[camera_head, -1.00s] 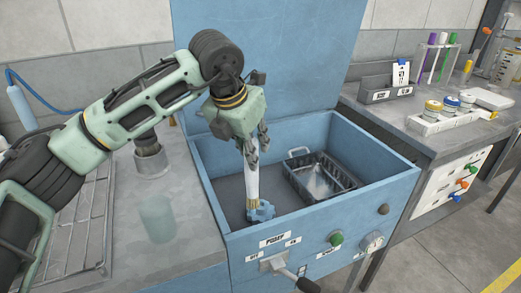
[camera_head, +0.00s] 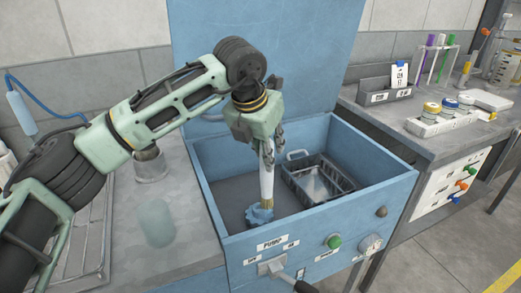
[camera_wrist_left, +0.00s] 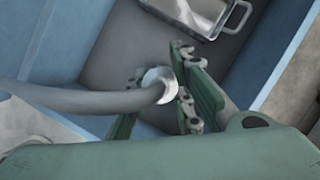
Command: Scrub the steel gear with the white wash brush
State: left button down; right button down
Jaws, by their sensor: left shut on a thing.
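My left gripper (camera_head: 268,145) is over the blue wash basin (camera_head: 368,199), pointing down and shut on the white wash brush (camera_head: 267,182). The brush is nearly upright, with its tan bristle end down at the gear (camera_head: 259,215). The gear looks bluish and toothed and lies on the basin floor near the front wall. The bristles overlap the gear in the head view; exact contact is hard to tell. In the left wrist view the gripper's green fingers (camera_wrist_left: 160,105) show, and the gear is not clearly visible. My right gripper is not in view.
A wire basket (camera_head: 318,181) stands in the basin to the right of the brush. A grey curved pipe (camera_wrist_left: 75,97) crosses the left wrist view close to the fingers. A translucent cup (camera_head: 157,222) stands on the left counter. A bench (camera_head: 385,118) with jars is at right.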

pick_arm(q)
jog(key=shift+a+f, duration=0.1)
jog(key=shift+f, duration=0.15)
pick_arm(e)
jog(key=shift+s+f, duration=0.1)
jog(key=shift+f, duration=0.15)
